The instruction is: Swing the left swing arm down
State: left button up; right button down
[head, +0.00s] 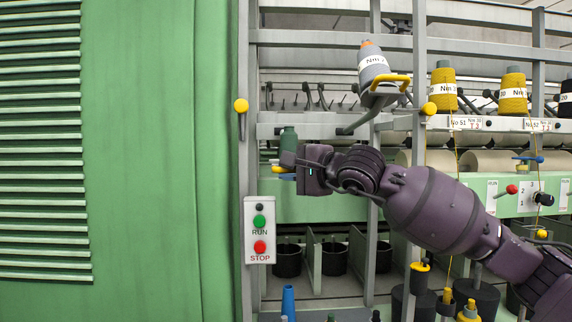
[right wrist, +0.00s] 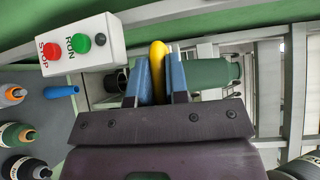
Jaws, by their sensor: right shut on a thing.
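A bit of this handle (head: 278,168) shows at the fingertips in the head view. A dark green tube (head: 289,139) stands upright just above the gripper; it also shows beside the fingers in the right wrist view (right wrist: 208,73). The swing arm under the tube is mostly hidden by my gripper. My left gripper is not in view.
Another swing arm (head: 352,128) to the right carries a tilted grey cone (head: 373,66) and a yellow handle (head: 392,80), close above my right arm. A RUN/STOP box (head: 259,230) hangs below left. Yellow cones (head: 443,90) stand farther right. A green panel (head: 150,150) fills the left.

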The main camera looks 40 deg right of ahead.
jog(key=shift+w+f, duration=0.1)
jog(key=shift+f, duration=0.35)
jog(key=c, duration=1.1)
grip_release()
jog(key=shift+d, duration=0.1)
jog(key=shift+p+v, duration=1.35)
jog(key=shift+v, duration=4.05)
